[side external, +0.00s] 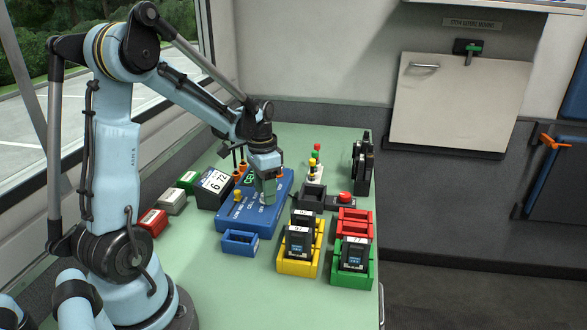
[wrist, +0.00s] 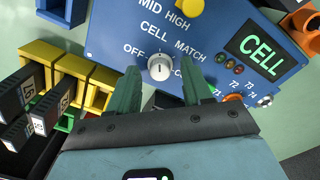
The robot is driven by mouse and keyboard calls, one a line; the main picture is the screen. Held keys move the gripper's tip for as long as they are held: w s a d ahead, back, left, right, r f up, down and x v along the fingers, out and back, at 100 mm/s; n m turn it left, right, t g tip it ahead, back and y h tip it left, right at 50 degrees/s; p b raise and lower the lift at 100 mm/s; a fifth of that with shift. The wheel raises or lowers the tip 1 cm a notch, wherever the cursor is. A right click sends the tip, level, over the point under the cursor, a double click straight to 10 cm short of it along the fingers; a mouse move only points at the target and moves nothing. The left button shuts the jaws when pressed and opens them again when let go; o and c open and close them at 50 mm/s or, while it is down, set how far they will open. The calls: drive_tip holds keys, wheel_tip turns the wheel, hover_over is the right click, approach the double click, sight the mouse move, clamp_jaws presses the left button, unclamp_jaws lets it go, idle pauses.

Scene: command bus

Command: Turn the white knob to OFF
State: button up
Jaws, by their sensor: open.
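The white knob (wrist: 160,67) sits on the blue control panel (wrist: 105,42), below the word CELL and beside the OFF label (wrist: 134,51). Its dark pointer line looks roughly vertical in the wrist view; I cannot tell exactly which label it marks. A green display (wrist: 259,48) on the panel reads CELL. My gripper (wrist: 163,85) is open, with one green finger on each side of the knob at a small visible gap; it holds nothing. In the side external view my gripper (side external: 267,192) is over the panel (side external: 232,216) and hides the knob.
A yellow knob (wrist: 190,8) is on the same panel. Yellow (side external: 298,268) and green (side external: 353,273) holders with black devices stand at the right. A blue tray (side external: 240,242) lies in front. Red (side external: 152,222), grey and green blocks lie left. The table's front is clear.

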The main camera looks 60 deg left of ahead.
clamp_jaws()
idle(0.3)
drive_tip(key=shift+n, duration=0.4)
drive_tip(key=n, duration=1.1)
idle(0.5)
unclamp_jaws()
